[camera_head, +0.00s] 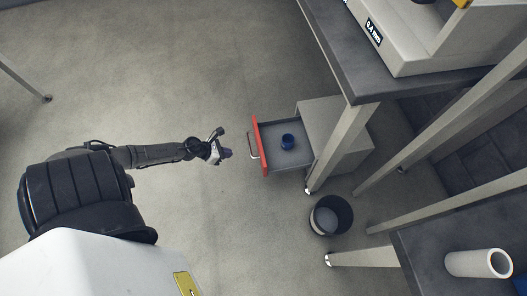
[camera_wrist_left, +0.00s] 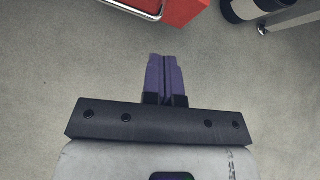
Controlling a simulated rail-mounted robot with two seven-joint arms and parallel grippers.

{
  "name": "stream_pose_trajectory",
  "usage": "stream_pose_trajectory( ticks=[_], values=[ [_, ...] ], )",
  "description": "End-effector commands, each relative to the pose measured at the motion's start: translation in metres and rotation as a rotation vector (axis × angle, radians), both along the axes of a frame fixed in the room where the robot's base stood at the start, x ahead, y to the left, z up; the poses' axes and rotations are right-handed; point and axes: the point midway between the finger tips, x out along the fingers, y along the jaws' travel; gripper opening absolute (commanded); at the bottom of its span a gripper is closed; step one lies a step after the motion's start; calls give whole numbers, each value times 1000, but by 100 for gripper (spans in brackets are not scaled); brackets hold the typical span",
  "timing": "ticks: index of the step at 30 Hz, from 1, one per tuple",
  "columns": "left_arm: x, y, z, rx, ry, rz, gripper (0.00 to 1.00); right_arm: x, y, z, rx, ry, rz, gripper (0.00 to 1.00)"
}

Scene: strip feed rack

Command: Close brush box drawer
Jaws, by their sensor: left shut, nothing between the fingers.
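The brush box drawer (camera_head: 277,163) is pulled out of its grey cabinet (camera_head: 318,118) beneath the bench. It has a red front (camera_head: 261,149) with a metal bar handle (camera_head: 252,146), and a small blue cylindrical object (camera_head: 288,141) stands inside. In the left wrist view, the red front (camera_wrist_left: 184,9) and handle (camera_wrist_left: 140,10) show at the top edge. My left gripper (camera_head: 227,153) is to the left of the handle, apart from it. Its purple fingers (camera_wrist_left: 166,76) are shut together with nothing between them. My right gripper does not show.
A dark round bin (camera_head: 331,217) stands on the floor below the drawer in the head view. Bench legs (camera_head: 339,143) stand close to the cabinet. A second bench (camera_head: 435,240) at lower right carries a white tube (camera_head: 478,264). The floor left of the drawer is clear.

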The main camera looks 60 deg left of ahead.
Motion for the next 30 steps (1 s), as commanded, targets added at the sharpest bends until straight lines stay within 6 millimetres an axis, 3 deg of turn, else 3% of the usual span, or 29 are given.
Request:
stream_pose_trajectory(
  ticks=[4,11,25,30],
  values=[
    [-3,-10,0,55,-14,-136,0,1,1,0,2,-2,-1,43],
    [6,-13,-11,98,-32,-175,0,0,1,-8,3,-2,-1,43],
    [65,-36,-68,97,-33,-171,0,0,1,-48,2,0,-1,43],
    [86,-44,-66,97,-34,-171,0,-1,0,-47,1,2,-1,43]
  ],
)
